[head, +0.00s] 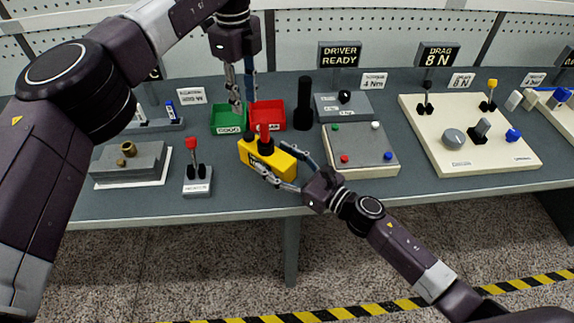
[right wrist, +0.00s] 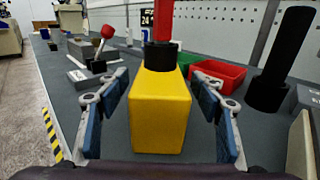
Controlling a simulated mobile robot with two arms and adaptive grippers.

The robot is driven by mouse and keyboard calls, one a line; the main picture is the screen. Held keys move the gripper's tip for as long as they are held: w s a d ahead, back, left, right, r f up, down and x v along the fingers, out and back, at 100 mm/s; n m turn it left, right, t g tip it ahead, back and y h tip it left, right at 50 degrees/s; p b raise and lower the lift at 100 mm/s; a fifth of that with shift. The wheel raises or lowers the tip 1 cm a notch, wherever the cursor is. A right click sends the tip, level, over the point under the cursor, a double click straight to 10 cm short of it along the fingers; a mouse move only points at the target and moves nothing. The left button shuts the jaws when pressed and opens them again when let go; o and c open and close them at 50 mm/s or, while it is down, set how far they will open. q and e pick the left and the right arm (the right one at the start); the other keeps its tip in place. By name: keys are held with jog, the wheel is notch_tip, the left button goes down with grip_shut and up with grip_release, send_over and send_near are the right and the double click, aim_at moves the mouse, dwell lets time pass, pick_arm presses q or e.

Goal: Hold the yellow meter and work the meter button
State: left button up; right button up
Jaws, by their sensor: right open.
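The yellow meter (head: 256,158) stands near the front of the bench, with a red post (head: 265,133) in a black collar on its top. The right wrist view shows the meter (right wrist: 160,112) upright, with the post (right wrist: 167,22) rising out of the frame. My right gripper (head: 268,155) is open, one finger on each side of the meter. In the right wrist view a gap shows between the meter and each finger. My left gripper (head: 243,102) points down, fingers apart and empty, above the bins behind the meter. Part of the meter's front is hidden by a right finger.
A green bin (head: 228,120) and a red bin (head: 275,116) sit just behind the meter. A black cylinder (head: 304,105) stands right of them. A red-topped lever (head: 197,178) is left of the meter, and a button panel (head: 360,152) is to the right.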

aim_at(249, 136)
jog(key=shift+x, duration=1.75)
jog(key=c, duration=1.4)
pick_arm(q)
grip_shut()
pick_arm(e)
jog(key=shift+c, duration=0.2)
